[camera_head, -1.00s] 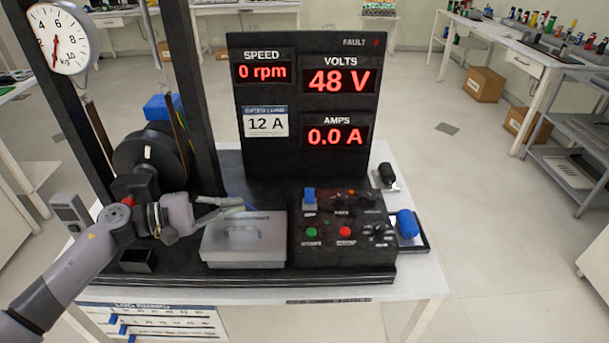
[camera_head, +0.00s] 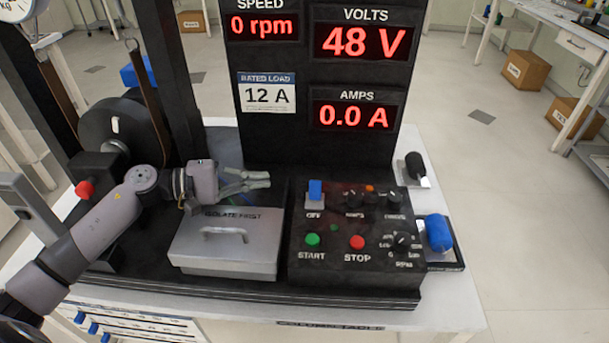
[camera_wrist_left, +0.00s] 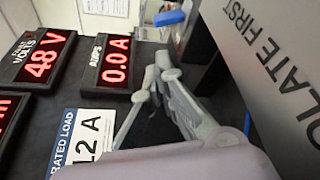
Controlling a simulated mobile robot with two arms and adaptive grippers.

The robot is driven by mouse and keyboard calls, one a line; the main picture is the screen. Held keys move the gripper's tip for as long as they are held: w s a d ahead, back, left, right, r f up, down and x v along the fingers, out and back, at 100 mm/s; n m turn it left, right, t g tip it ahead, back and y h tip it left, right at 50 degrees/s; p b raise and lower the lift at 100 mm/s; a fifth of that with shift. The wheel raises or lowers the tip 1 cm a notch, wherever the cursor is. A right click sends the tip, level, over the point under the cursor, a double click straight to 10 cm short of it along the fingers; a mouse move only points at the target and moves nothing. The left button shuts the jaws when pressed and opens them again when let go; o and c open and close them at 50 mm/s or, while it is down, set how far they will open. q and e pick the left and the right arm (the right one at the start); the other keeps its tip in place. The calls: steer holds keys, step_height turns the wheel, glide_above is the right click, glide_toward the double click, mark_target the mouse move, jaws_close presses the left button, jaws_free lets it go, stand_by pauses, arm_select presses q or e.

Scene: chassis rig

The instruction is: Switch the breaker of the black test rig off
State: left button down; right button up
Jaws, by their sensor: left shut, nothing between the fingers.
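The black test rig's control box (camera_head: 355,262) stands in the middle of the head view. Its blue breaker lever (camera_head: 316,190) stands up at the box's back left, above a small label that seems to read OFF. A blue lever top (camera_wrist_left: 169,18) also shows at the top of the left wrist view. My left gripper (camera_head: 264,180) is shut and empty, held over the back of the grey "ISOLATE FIRST" cover (camera_head: 226,258). Its fingertips point right toward the lever, with a gap between them. The fingers also show in the left wrist view (camera_wrist_left: 158,82). My right gripper is not in view.
A green START button (camera_head: 312,240), a red STOP button (camera_head: 357,242) and black knobs sit on the box. The display panel (camera_head: 270,140) rises behind and reads 48 V and 0.0 A. A black wheel (camera_head: 112,128) and dark uprights stand at the left.

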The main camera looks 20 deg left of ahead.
mark_target(303, 187)
arm_select(q)
steer(key=shift+s+r, duration=0.1)
steer(key=shift+s, duration=0.05)
steer(key=p+x, duration=0.3)
steer(key=x, duration=0.6)
steer(key=shift+w+d, duration=0.35)
steer(key=shift+d, duration=0.1)
